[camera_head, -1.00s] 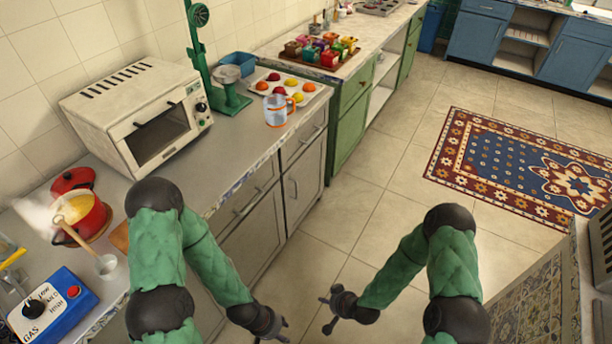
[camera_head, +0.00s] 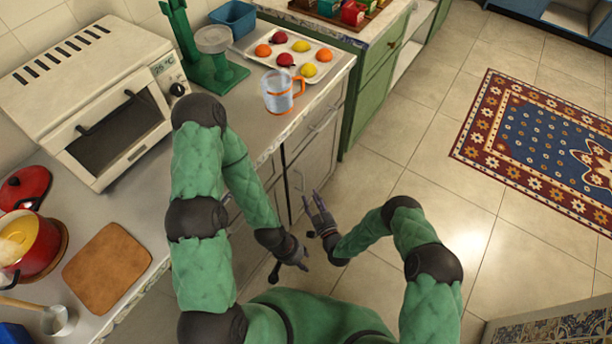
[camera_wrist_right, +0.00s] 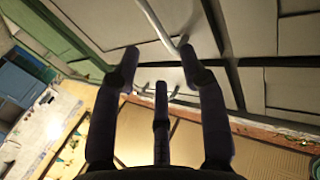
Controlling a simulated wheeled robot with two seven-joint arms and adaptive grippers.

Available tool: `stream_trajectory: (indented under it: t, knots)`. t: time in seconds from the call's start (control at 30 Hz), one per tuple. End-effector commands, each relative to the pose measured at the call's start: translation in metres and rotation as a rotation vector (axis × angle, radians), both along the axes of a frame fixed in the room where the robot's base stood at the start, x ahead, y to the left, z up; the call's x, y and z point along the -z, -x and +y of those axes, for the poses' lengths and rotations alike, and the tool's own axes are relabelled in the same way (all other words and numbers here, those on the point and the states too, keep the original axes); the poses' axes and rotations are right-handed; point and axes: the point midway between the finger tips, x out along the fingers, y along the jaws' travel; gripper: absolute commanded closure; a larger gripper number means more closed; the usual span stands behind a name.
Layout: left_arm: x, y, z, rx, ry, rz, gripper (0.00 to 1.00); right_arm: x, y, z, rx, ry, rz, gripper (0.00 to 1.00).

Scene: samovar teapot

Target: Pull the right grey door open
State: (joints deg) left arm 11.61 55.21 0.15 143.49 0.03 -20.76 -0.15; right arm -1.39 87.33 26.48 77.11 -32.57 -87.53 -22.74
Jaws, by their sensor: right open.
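The right grey door (camera_head: 322,165) is in the lower counter front in the head view, beside the green cabinet. A thin bar handle (camera_head: 298,180) is on its left side, next to a dark vertical seam. The door looks closed. My right gripper (camera_head: 315,197) is open in front of the door, fingers pointing towards the handle. In the right wrist view, the silver handle (camera_wrist_right: 155,24) runs between and just beyond the spread fingertips (camera_wrist_right: 160,60); I cannot tell whether they touch. My left gripper (camera_head: 289,270) is lower, fingers apart and empty.
The counter above holds a glass mug (camera_head: 278,93), a tray of coloured fruit-like pieces (camera_head: 306,68), a white oven (camera_head: 95,100), a red pot (camera_head: 38,248) and a brown board (camera_head: 107,268). A green cabinet (camera_head: 372,100) adjoins the door. Tiled floor (camera_head: 420,150) to the right is open.

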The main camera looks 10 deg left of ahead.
Motion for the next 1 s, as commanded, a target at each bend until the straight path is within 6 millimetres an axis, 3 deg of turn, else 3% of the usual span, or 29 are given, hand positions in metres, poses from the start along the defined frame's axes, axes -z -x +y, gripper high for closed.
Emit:
stream_trajectory:
  t: [0.3, 0.5, 0.97, 1.0]
  knots:
    - [0.022, 0.000, 0.000, 0.000, 0.000, -0.001, 0.60, 0.002, -0.045, 0.034, -0.001, 0.000, -0.003, 0.57]
    - [0.031, -0.001, 0.000, 0.000, 0.000, -0.001, 0.60, 0.002, -0.066, 0.048, 0.000, 0.000, 0.000, 0.57]
    - [0.033, -0.001, 0.000, 0.000, 0.000, -0.001, 0.60, 0.000, -0.075, 0.054, 0.002, 0.000, 0.002, 0.57]
    - [0.033, -0.001, 0.000, 0.000, 0.000, -0.001, 0.60, 0.000, -0.075, 0.054, 0.002, 0.000, 0.002, 0.68]
